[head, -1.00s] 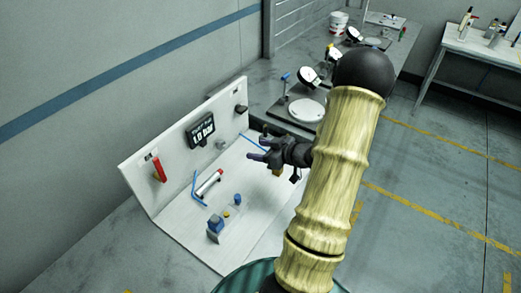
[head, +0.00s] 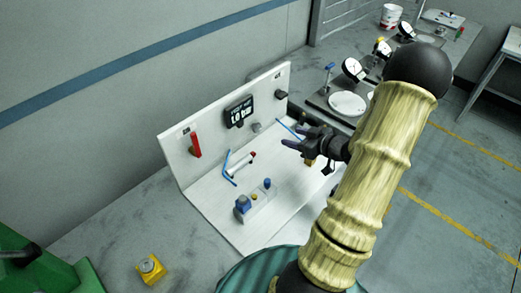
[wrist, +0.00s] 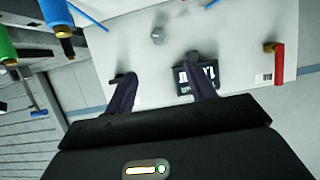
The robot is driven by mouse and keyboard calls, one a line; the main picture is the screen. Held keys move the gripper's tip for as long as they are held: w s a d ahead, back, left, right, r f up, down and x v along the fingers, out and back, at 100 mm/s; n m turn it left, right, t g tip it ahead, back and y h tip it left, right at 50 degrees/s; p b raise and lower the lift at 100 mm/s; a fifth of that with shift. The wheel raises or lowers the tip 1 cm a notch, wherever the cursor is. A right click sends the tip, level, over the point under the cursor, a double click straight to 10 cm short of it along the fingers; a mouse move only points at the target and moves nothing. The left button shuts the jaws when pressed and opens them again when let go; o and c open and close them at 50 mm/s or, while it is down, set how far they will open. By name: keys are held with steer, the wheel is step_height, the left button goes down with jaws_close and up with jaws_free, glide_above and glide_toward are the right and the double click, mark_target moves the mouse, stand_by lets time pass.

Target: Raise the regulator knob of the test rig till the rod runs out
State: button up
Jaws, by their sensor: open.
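The test rig is a white upright panel (head: 172,150) on a white base plate. The panel carries a dark display (head: 239,112), a red lever (head: 196,145), a grey knob (head: 256,127) and a black knob (head: 281,94). I cannot tell which is the regulator knob. A silver cylinder with a red end (head: 239,164) lies on the base beside a blue tube; its rod is not clear. My gripper (head: 292,138) is open and empty, in front of the panel's right part, apart from the knobs.
A block with a blue knob (head: 243,203) stands at the base's front. Dial gauges (head: 353,69) and a white disc stand behind on the right. A yellow item (head: 150,268) and a green machine (head: 50,270) are at lower left.

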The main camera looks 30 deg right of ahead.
steer(key=w+a+r+m+g+h, duration=0.25)
steer(key=a+g+h, duration=0.2)
steer(key=a, duration=0.35)
steer(key=s+a+r+g, duration=0.1)
steer(key=s+a+g, duration=0.1)
steer(key=s+a, duration=0.5)
steer(key=s+a+r+m+g, duration=0.1)
steer(key=s+a+r+g, duration=0.1)
steer(key=s+a, duration=0.5)
steer(key=shift+s+a+r+g, duration=0.3)
steer(key=shift+a+g, duration=0.3)
steer(key=shift+g, duration=0.15)
